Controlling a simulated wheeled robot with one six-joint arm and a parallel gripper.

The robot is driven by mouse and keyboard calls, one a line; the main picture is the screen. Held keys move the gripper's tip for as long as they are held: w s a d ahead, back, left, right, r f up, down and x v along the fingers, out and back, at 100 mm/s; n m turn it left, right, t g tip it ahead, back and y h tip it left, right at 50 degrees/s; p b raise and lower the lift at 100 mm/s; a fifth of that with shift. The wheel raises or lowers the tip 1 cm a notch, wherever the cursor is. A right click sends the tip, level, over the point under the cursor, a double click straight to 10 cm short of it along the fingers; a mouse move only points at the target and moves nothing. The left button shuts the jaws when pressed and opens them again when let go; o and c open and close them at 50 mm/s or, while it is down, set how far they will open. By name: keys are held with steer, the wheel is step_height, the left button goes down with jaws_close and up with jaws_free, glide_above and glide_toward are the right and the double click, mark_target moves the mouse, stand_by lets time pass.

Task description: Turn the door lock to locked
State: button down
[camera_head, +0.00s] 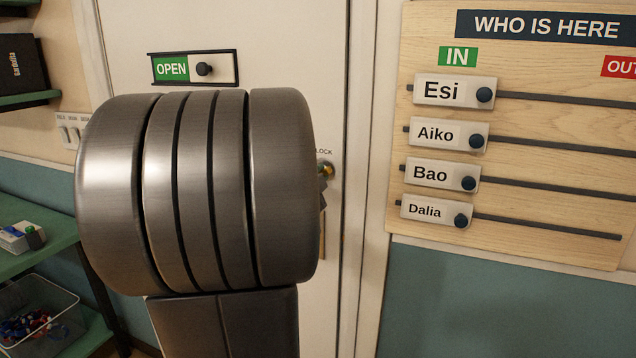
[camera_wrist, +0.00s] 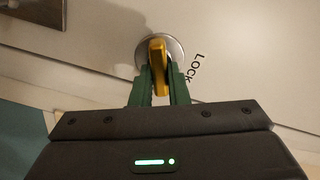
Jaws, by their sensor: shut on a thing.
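The door lock shows in the wrist view as a yellow thumb-turn (camera_wrist: 158,60) on a round silver plate (camera_wrist: 176,47), beside the word LOCK on the white door. My gripper (camera_wrist: 160,85) has its green fingers shut on the yellow turn, one on each side. The wrist view is tilted against the lettering. In the head view a small part of the lock (camera_head: 328,169) shows at the door's right edge. My arm hides the rest of it and most of my gripper there.
The door (camera_head: 270,25) carries a sliding OPEN sign (camera_head: 171,69). A WHO IS HERE board (camera_head: 520,220) with several name sliders hangs on the right. Green shelves (camera_head: 45,255) with a bin (camera_head: 40,310) stand at the left.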

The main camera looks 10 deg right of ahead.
steer(key=shift+d+f+m+b, duration=0.1)
steer(key=shift+f+m+b, duration=0.1)
steer(key=shift+m+b, duration=0.7)
steer(key=shift+f+m+b, duration=0.15)
steer(key=shift+m+b, duration=0.1)
steer(key=shift+m, duration=1.15)
steer(key=c, duration=1.4)
jaws_free()
steer(key=shift+r, duration=0.1)
steer(key=v, duration=1.4)
steer(key=shift+w, duration=0.2)
steer(key=x, duration=1.3)
steer(key=shift+w+d, duration=0.25)
steer(key=shift+r, duration=0.1)
